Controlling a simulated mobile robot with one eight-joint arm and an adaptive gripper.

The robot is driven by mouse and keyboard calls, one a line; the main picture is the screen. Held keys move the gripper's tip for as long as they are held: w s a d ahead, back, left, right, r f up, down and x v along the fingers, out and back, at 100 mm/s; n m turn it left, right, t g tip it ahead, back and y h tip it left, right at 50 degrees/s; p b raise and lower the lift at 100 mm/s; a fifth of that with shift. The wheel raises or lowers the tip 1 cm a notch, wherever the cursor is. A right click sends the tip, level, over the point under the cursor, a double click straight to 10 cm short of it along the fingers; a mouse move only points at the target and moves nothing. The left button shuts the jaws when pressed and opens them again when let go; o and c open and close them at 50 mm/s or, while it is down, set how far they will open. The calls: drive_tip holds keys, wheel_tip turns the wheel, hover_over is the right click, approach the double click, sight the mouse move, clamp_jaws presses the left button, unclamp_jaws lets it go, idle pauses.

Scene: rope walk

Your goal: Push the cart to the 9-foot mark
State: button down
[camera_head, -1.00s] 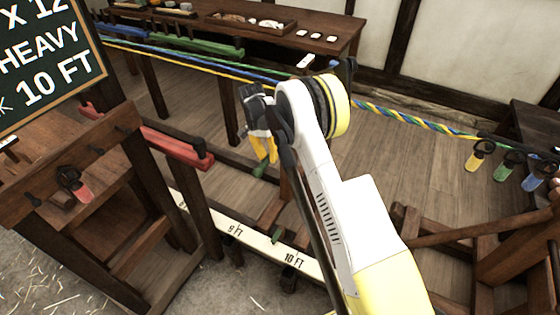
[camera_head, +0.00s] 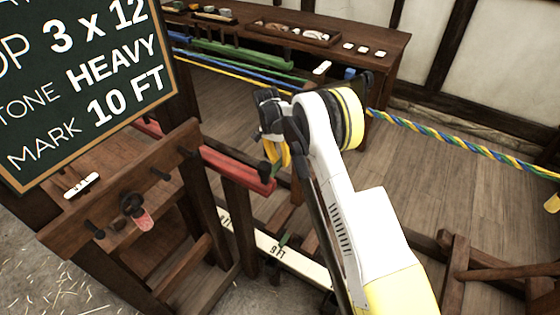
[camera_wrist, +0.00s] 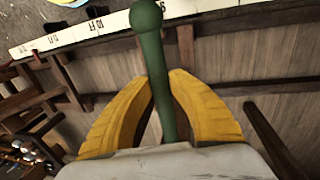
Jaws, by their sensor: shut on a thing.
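My gripper (camera_head: 276,150) has its yellow fingers shut on a green handle with a round knob (camera_wrist: 152,60), which stands up between them in the wrist view. The handle appears to belong to the wooden cart (camera_head: 286,216), largely hidden behind the red beam and my arm. A white measuring strip (camera_head: 250,232) runs below it. A small green pointer (camera_head: 283,240) sits just by the 9 FT label (camera_head: 276,251). The strip also shows in the wrist view (camera_wrist: 75,36).
A chalkboard (camera_head: 85,80) at upper left reads MARK 10 FT. A red beam (camera_head: 238,168) lies close left of my gripper. A twisted multicoloured rope (camera_head: 460,145) runs right. A long bench (camera_head: 370,45) stands behind. Wooden trestle legs (camera_head: 455,265) stand at lower right.

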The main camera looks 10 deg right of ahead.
idle(0.3)
drive_tip(key=c, duration=1.2)
unclamp_jaws()
drive_tip(key=shift+c, duration=0.2)
wheel_tip(320, 180, up, 12)
drive_tip(key=w+a, duration=0.1)
drive_tip(key=shift+w+a+f, duration=0.15)
drive_tip(key=shift+w+a, duration=0.2)
